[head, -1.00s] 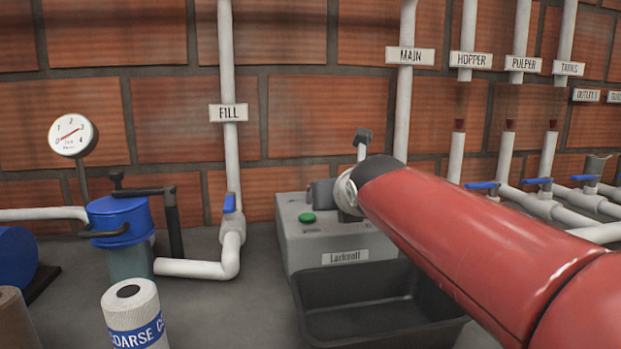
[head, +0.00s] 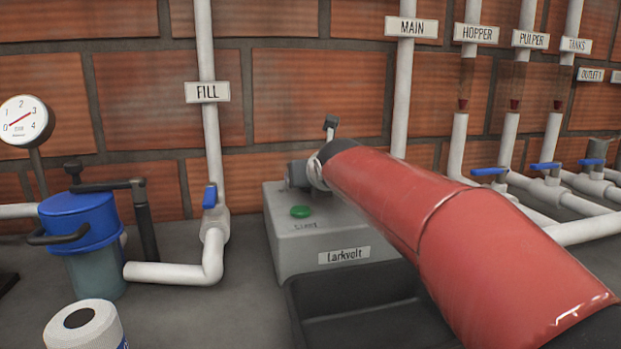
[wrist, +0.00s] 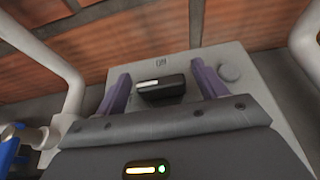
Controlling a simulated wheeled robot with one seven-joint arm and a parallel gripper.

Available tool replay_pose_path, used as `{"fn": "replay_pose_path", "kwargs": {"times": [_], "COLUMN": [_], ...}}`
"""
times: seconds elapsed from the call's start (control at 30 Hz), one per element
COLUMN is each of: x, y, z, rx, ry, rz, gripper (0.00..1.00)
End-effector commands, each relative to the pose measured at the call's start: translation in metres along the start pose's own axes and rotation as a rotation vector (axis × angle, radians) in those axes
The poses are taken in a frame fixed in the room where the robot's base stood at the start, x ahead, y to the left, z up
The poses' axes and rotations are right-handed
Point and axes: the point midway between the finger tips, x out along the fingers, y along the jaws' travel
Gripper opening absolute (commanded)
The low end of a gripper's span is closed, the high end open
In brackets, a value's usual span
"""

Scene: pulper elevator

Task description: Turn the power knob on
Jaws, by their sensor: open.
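The power knob (wrist: 165,89) is a dark bar with a white mark at its left end. It lies roughly crosswise on top of the grey control box (wrist: 262,115) in the wrist view, and a small label (wrist: 161,62), apparently "ON", is beyond it. My gripper (wrist: 162,84) is open, its two purple fingers on either side of the knob with gaps showing. Finger depth relative to the knob is unclear. In the head view the grey box (head: 290,245) carries a "Larkvolt" label and a green button (head: 301,211); my red arm hides its right part and the knob.
A black tray (head: 293,300) sits in front of the box. Left of it are the FILL pipe (head: 208,130) with a blue valve handle (head: 210,196) and a blue-lidded canister (head: 80,222). Pipes with blue valves (head: 545,167) stand at right. A brick wall is behind.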

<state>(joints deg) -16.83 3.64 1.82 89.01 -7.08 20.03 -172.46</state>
Motion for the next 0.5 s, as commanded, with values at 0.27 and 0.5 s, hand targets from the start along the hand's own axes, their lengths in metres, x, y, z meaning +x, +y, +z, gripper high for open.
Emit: {"fn": "replay_pose_path", "kwargs": {"times": [0.27,0.5], "x": [0.001,0.0009], "y": [-0.0002,-0.0003], "z": [0.0005,0.0004], "rx": [0.0,0.0], "ry": [-0.001,-0.001], "rz": [0.0,-0.001], "gripper": [0.68,0.37]}}
